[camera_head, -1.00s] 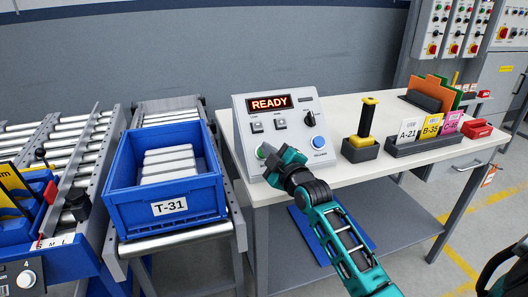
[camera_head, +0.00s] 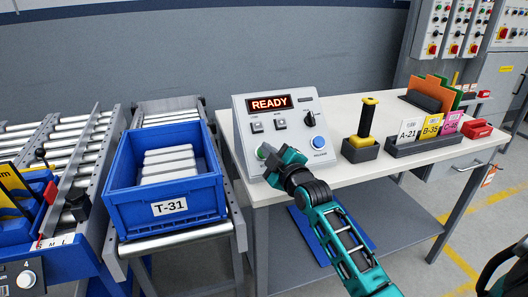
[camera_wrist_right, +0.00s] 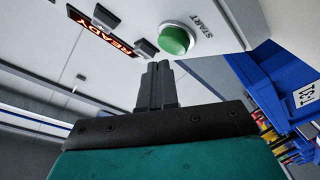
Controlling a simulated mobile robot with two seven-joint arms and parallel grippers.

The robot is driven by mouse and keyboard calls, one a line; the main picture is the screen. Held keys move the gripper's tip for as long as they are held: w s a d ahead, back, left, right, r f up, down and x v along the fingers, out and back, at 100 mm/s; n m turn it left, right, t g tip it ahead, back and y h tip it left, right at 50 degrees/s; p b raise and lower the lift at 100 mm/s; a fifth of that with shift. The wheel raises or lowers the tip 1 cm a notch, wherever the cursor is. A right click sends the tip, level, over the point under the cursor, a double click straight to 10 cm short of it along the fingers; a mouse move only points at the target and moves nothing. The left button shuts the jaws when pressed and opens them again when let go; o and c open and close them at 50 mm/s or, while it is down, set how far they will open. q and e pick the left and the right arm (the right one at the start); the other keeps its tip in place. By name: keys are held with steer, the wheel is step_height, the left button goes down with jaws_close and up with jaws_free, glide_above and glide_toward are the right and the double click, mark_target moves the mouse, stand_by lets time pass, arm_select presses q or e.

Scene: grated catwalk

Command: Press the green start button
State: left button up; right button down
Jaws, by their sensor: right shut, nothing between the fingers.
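The green start button (camera_wrist_right: 176,39) sits on the face of a pale control box (camera_head: 247,118), with the word START beside it in the right wrist view. In the head view the button (camera_head: 262,151) is partly visible at the lower left of the box. My right gripper (camera_head: 268,153) is shut and empty, its fingertips close to the button. In the right wrist view the shut fingertips (camera_wrist_right: 159,66) are just below the button in the picture; I cannot tell whether they touch it. The display (camera_head: 270,104) reads READY. My left gripper is not in view.
A blue release button (camera_head: 319,143) and small switches are on the same box. A blue crate (camera_head: 128,217) labelled T-31 stands on rollers at left. A black holder with a yellow-topped handle (camera_head: 366,121) and a card rack (camera_head: 410,148) stand on the white table (camera_head: 350,174).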

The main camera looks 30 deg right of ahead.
steer(key=shift+w+f, duration=0.1)
stand_by(0.4)
steer(key=shift+w+d+f, duration=0.1)
steer(key=shift+w+f, duration=0.1)
steer(key=shift+w, duration=0.05)
steer(key=shift+w+d+f+b, duration=0.1)
steer(key=shift+w+f+b, duration=0.5)
steer(key=shift+b, duration=0.2)
stand_by(0.9)
steer(key=shift+s, duration=0.1)
steer(key=shift+s+a+r+p, duration=0.2)
steer(key=shift+s+r+p, duration=0.65)
steer(key=shift+p, duration=0.65)
steer(key=s+r+p, duration=0.1)
steer(key=p, duration=0.1)
steer(key=s+r+p, duration=0.1)
steer(key=s+r, duration=0.1)
steer(key=shift+s+a+r+p, duration=0.2)
steer(key=shift+a+r+p, duration=0.05)
steer(key=shift+a+p, duration=0.15)
